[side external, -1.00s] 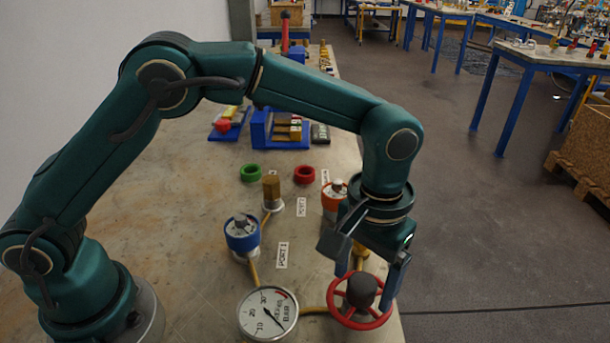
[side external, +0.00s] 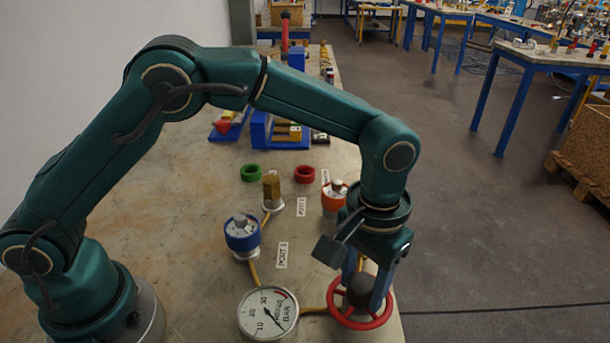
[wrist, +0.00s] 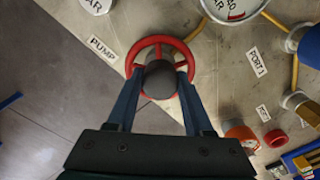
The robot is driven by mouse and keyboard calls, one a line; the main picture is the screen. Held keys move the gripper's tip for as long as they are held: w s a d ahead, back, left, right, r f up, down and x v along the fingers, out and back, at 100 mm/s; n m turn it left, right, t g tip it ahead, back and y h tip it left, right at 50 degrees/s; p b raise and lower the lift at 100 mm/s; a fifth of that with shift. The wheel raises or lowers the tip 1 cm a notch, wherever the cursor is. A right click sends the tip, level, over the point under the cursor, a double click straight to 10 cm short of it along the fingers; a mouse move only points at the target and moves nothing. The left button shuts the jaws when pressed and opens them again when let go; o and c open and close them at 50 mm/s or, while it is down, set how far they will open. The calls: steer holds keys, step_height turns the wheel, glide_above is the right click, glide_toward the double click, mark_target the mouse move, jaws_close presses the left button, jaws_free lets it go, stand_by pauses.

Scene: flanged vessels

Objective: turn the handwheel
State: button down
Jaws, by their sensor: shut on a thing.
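The red handwheel (side external: 347,318) with a dark grey hub (side external: 361,289) is at the front right edge of the table. It also shows in the wrist view, with its red rim (wrist: 138,49) around the grey hub (wrist: 159,80). My gripper (side external: 366,297) is directly above the wheel, pointing down. Its two blue fingers (wrist: 160,77) are shut on the hub, one on each side. The fingertips partly hide the hub and the far rim in the side view.
A pressure gauge (side external: 267,314) sits just left of the wheel. Behind are a blue-flanged vessel (side external: 242,236), an orange-flanged vessel (side external: 332,200), a green ring (side external: 251,173) and a red ring (side external: 304,174). Yellow pipes link the parts. The table's left part is bare.

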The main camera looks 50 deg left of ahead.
steer(key=m, duration=0.3)
steer(key=shift+m, duration=0.4)
steer(key=m, duration=0.4)
steer(key=shift+m, duration=0.3)
steer(key=m, duration=0.4)
steer(key=shift+r+m, duration=0.1)
steer(key=shift+m, duration=2.3)
steer(key=shift+c, duration=1.4)
jaws_free()
